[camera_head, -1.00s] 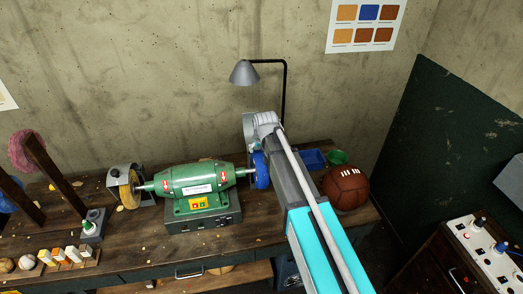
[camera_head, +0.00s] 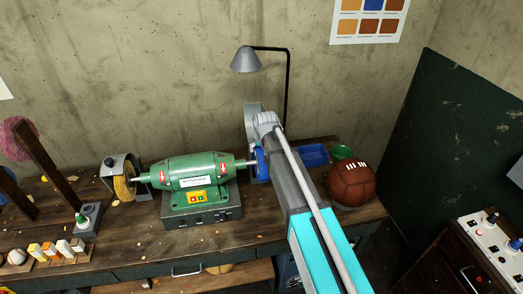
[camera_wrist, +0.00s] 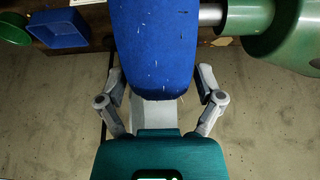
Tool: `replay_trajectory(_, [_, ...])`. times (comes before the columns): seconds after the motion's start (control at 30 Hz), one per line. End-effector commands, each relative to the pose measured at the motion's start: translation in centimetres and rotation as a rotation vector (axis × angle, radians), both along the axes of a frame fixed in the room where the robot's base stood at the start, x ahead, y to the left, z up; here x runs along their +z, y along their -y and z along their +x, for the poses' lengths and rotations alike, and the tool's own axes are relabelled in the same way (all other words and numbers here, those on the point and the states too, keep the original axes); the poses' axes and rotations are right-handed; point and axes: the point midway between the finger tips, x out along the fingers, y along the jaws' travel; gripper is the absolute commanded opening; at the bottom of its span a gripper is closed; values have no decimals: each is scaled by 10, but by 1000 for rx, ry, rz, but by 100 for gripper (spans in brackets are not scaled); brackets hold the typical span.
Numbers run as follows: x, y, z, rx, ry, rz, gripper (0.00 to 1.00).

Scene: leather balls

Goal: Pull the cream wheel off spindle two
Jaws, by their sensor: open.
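The green two-ended motor (camera_head: 193,170) stands on the bench with a spindle at each end. A yellowish-tan wheel (camera_head: 121,188) is on its left spindle, partly under a grey guard. A blue wheel (camera_head: 262,165) is on the right spindle, partly hidden by my arm. In the wrist view the blue wheel (camera_wrist: 155,40) fills the middle, with the spindle and motor (camera_wrist: 275,32) to its right. My gripper (camera_wrist: 160,84) is open, with one finger on each side of the blue wheel's edge and gaps visible. In the head view my arm hides the gripper.
A blue tray (camera_head: 313,154), a green bowl (camera_head: 342,152) and a brown leather ball (camera_head: 351,185) lie right of my arm. A lamp (camera_head: 246,60) stands behind. At left are a dark post (camera_head: 40,162), a switch box (camera_head: 88,219) and several small blocks.

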Motion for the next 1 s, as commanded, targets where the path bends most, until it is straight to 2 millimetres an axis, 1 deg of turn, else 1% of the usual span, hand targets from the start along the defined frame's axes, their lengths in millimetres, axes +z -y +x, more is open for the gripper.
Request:
replay_trajectory(0.03, [-7,0,2,0,0,0,86])
replay_trajectory(0.2, [-14,-1,5,0,0,0,86])
replay_trajectory(0.67, [-16,-2,6,0,0,0,86])
replay_trajectory(0.7, [-16,-2,6,0,0,0,84])
replay_trajectory(0.87, [-16,-2,6,0,0,0,54])
replay_trajectory(1.0, [-16,-2,6,0,0,0,28])
